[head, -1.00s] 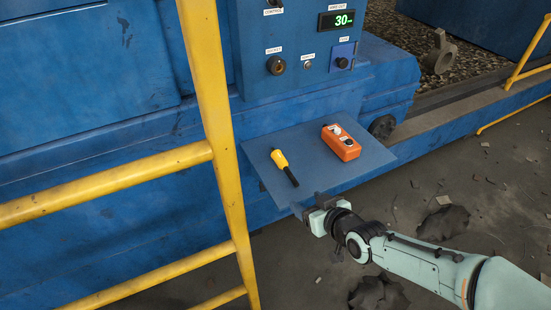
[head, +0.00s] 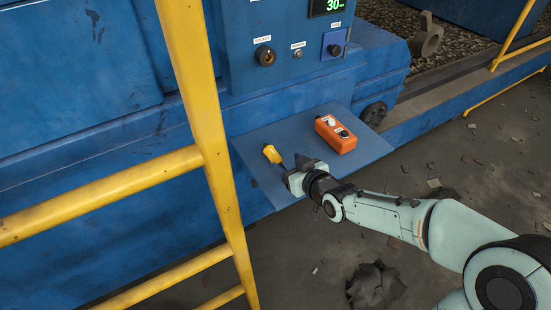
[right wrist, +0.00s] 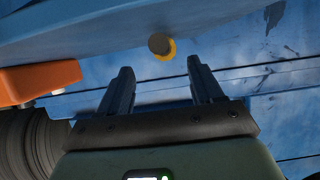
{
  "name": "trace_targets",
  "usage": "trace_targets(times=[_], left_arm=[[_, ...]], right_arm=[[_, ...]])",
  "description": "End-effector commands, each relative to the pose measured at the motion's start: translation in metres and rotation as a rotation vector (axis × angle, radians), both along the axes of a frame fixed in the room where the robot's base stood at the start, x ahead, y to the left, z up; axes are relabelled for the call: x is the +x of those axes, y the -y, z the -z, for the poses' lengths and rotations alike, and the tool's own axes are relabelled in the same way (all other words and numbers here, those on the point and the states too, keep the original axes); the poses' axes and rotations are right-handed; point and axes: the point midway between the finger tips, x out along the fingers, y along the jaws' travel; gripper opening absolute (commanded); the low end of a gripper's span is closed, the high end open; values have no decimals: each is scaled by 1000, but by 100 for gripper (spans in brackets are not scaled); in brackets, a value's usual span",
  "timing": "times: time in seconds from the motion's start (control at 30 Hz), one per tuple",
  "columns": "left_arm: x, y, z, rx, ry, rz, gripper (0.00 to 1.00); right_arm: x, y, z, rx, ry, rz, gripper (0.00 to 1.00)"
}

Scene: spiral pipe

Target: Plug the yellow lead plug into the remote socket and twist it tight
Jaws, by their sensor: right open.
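The yellow lead plug (head: 272,154) lies on the blue shelf (head: 248,146). Its black end is hidden behind my right gripper in the head view. My right gripper (head: 292,167) is low at the shelf's front edge, close to the plug. In the right wrist view the fingers of my right gripper (right wrist: 159,70) are apart with nothing between them. The plug (right wrist: 172,50) shows end-on just beyond the fingertips, with a round dark face. The orange remote box (head: 335,133) rests on the shelf to the right. A round socket (head: 265,56) is on the panel above. My left gripper is not in view.
The blue control panel (head: 292,75) stands behind the shelf, with a 30 display (head: 325,6). A yellow railing (head: 205,120) stands at the left. In the wrist view the orange box (right wrist: 40,80) is left of the fingers.

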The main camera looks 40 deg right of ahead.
Motion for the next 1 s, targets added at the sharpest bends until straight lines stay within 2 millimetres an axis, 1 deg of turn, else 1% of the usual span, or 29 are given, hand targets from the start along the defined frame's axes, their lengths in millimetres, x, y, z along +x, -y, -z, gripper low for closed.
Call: trace_targets(times=[0.23,0.33,0.47,0.67,0.77,0.8,0.87,0.9,1.0], left_arm=[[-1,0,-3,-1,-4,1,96],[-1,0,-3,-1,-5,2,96],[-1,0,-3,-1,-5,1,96],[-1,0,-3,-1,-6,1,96],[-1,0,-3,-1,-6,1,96],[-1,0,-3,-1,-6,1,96],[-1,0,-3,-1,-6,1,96],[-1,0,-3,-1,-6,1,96],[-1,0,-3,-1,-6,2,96]], right_arm=[[29,-5,14,0,-4,0,66],[40,-3,18,-1,-2,0,66],[46,-2,20,0,1,0,66],[46,-2,20,0,1,0,66],[46,-2,20,0,1,0,36],[46,-2,20,0,0,0,23],[46,-2,20,0,0,0,4],[46,-2,20,0,0,0,1],[46,-2,20,0,2,0,1]])
